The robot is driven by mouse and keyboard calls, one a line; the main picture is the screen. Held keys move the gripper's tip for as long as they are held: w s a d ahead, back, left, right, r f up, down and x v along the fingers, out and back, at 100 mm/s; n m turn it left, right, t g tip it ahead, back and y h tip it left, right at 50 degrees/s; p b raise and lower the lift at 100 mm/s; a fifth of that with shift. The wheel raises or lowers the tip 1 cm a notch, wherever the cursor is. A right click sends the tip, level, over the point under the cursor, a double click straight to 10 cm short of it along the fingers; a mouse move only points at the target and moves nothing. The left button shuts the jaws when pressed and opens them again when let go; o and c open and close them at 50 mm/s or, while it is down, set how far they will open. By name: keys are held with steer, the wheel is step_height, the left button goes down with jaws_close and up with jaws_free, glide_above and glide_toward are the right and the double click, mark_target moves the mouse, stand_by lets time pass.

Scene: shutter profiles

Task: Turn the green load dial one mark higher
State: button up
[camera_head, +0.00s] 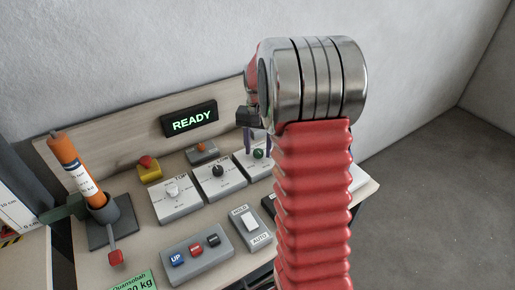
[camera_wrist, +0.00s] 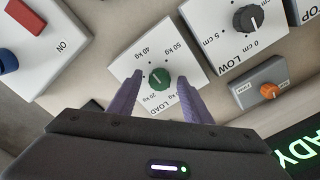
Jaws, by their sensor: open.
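Beside the load plate are the LOW dial (camera_head: 218,171) and the TOP dial (camera_head: 172,190). An orange-knobbed box (camera_head: 202,152), a yellow box with a red button (camera_head: 149,169), a READY display (camera_head: 190,119), a HOLD/AUTO switch (camera_head: 249,225) and a button box (camera_head: 197,254) share the bench.

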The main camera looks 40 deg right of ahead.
mark_target(258, 150)
steer(key=shift+r, duration=0.1)
step_height(258, 150, up, 14)
steer(key=shift+f, duration=0.2)
stand_by(0.4)
stand_by(0.5)
steer(key=s+a+n+t, duration=0.5)
steer(key=s+a+n, duration=0.4)
steer(key=s+a, duration=1.2)
steer(key=shift+s+a+n+t, duration=0.3)
steer(key=shift+a, duration=1.7)
